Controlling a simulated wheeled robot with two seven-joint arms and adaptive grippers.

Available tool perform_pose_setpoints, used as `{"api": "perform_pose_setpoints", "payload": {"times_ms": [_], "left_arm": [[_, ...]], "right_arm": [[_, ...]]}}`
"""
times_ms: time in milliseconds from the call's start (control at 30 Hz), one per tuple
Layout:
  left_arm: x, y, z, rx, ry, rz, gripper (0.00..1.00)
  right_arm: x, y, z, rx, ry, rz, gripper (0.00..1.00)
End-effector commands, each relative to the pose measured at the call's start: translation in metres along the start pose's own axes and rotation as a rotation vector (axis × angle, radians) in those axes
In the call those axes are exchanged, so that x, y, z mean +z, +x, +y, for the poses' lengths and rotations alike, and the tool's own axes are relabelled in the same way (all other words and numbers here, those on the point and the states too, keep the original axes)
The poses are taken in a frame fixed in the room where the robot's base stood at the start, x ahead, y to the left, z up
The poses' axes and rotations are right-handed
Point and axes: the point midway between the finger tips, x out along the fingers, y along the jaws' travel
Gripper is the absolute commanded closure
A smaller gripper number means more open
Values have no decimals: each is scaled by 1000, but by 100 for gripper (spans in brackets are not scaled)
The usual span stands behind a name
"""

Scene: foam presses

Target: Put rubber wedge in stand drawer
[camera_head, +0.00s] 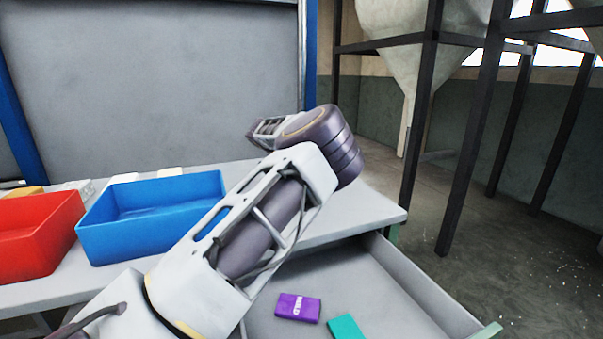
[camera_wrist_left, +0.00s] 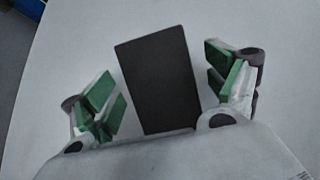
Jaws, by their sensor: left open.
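A dark, nearly black block (camera_wrist_left: 158,82), which looks like the rubber wedge, lies on a pale grey surface in the left wrist view. My left gripper (camera_wrist_left: 167,82) is open, with one green-padded finger on each side of the block. Gaps show between the pads and the block. In the head view my left arm reaches over the table, and its own links hide the fingers and the block. The stand drawer (camera_head: 408,278) is pulled open at the lower right. My right gripper is in neither view.
A purple box (camera_head: 298,307) and a teal block (camera_head: 346,327) lie in the drawer. A blue bin (camera_head: 150,235) and a red bin (camera_head: 38,238) stand on the table (camera_head: 352,207) at the left. Dark metal posts (camera_head: 424,110) stand beyond the table.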

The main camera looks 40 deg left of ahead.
Motion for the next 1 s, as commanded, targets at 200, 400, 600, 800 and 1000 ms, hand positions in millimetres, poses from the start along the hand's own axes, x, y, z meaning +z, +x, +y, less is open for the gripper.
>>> {"api": "perform_pose_setpoints", "payload": {"times_ms": [200,400,600,800,1000], "left_arm": [[0,8,0,1,-1,-1,12],[0,8,0,1,-1,-1,12],[0,8,0,1,-1,-1,12],[0,8,0,1,-1,-1,34],[0,8,0,1,-1,-1,60]], "right_arm": [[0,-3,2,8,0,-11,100],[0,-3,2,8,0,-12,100],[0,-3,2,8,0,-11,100],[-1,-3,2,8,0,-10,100],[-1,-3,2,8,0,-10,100]]}}
